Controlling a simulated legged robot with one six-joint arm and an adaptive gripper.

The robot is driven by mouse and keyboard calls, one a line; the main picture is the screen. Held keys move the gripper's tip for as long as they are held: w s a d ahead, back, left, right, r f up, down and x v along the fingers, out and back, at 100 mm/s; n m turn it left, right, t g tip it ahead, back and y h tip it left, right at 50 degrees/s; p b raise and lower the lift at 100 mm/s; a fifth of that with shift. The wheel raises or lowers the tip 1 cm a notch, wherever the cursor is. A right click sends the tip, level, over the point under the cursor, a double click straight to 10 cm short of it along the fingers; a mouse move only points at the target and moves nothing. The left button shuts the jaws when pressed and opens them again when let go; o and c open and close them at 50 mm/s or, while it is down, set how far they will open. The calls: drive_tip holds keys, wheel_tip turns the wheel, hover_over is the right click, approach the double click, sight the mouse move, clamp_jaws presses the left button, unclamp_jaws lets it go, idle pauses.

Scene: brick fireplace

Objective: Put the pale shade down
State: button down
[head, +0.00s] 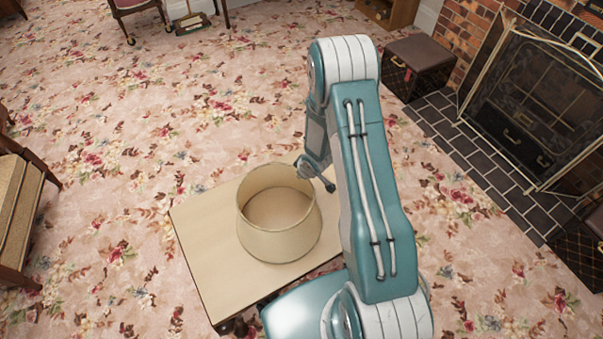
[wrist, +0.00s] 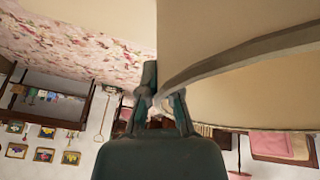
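The pale shade (head: 280,243) is a cream, open-topped tapered ring in the head view, upright over the small table's pale top (head: 205,225). I cannot tell for sure whether its lower edge touches the tabletop. My gripper (head: 307,172) is at the shade's upper rim, on its far right side. In the wrist view the shade (wrist: 245,75) fills the right side, and its rim runs between the two fingers of my gripper (wrist: 162,105). The fingers appear shut on the rim. My arm hides part of the table's right side.
Flowered carpet (head: 110,120) surrounds the table, with free floor to the left and behind. A brown box (head: 418,68) and a fireplace screen (head: 530,95) stand at the right. A wooden chair (head: 22,200) is at the left edge.

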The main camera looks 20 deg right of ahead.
drive_tip(key=c, duration=0.8)
unclamp_jaws()
drive_tip(key=v, duration=1.2)
drive_tip(key=s+d+r+m+t+h, duration=0.1)
drive_tip(key=s+r+m+h, duration=0.1)
drive_tip(key=r, duration=0.9)
drive_tip(key=s+d+r+m+h, duration=0.1)
drive_tip(key=s+r+m+h, duration=0.1)
drive_tip(key=r, duration=0.8)
drive_tip(key=s+a+r+m+y, duration=0.1)
drive_tip(key=s+a+r, duration=0.2)
drive_tip(key=s+r, duration=0.3)
drive_tip(key=s+a+r+m+y, duration=0.1)
drive_tip(key=s+a+r, duration=0.3)
drive_tip(key=s, duration=0.6)
drive_tip(key=shift+s+r+m+y, duration=0.35)
drive_tip(key=shift+r+m, duration=0.25)
drive_tip(key=shift+r, duration=0.3)
